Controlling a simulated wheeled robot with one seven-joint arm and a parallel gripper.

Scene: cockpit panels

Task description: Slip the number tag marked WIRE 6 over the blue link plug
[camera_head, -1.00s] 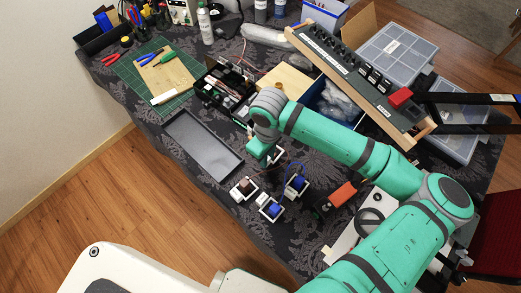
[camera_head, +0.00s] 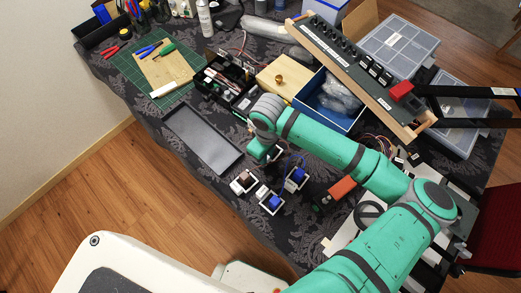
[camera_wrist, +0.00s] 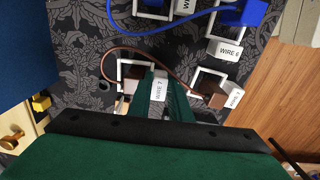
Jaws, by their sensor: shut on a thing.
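In the wrist view the white tag marked WIRE 6 (camera_wrist: 226,50) has its square frame at the upper right. The frame appears to sit around the blue link plug (camera_wrist: 243,13); how far down I cannot tell. My gripper (camera_wrist: 163,98), with green fingers, is shut on another white tag (camera_wrist: 160,86) marked WIRE; its number is hard to read, perhaps 7. It is to the lower left of the WIRE 6 tag, apart from it. In the head view my gripper (camera_head: 262,152) is above the plugs, and the blue plug (camera_head: 274,203) stands nearer the table's front edge.
A brown plug (camera_wrist: 217,98) has a white tag frame beside it, joined by a brown wire (camera_wrist: 140,54). A second blue plug (camera_head: 298,174) stands to the right.

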